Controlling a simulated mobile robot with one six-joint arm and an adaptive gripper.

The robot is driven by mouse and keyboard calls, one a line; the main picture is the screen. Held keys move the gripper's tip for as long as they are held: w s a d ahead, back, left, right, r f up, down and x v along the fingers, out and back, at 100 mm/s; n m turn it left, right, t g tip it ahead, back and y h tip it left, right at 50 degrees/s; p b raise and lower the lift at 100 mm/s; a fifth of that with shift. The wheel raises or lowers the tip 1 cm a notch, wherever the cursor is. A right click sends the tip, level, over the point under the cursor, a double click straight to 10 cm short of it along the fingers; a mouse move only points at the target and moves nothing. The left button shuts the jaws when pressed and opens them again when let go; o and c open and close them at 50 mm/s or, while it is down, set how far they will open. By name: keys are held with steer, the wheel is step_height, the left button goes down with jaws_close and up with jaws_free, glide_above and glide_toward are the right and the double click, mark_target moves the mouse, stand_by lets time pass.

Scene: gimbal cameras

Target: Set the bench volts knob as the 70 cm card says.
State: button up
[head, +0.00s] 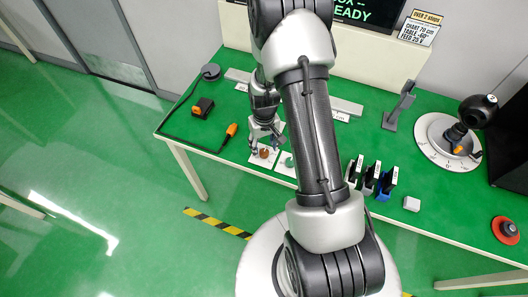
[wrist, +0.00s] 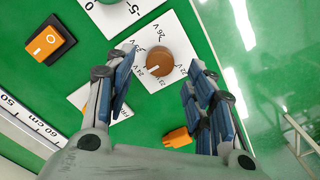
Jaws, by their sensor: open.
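The volts knob (wrist: 159,61) is a round copper-brown knob with a short white pointer line, on a white scale card (wrist: 188,43) with V marks in the mid twenties. In the wrist view its pointer aims down-left; the exact mark is too small to read surely. In the head view the knob (head: 264,153) lies at the bench's front left. My gripper (head: 264,141) is over it; in the wrist view my gripper (wrist: 162,68) has its fingers open, one on each side of the knob, and whether they touch it I cannot tell. The 70 cm card (head: 418,29) reads "FEED 25 V".
A second knob (head: 289,161) stands just right. An orange rocker switch (wrist: 45,42) and an orange plug (wrist: 179,138) are nearby, with a cable on the bench.

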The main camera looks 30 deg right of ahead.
mark_target(264, 152)
steer(key=shift+f+b, duration=0.35)
steer(key=shift+f, duration=1.45)
steer(key=shift+c, duration=0.5)
steer(key=c, duration=1)
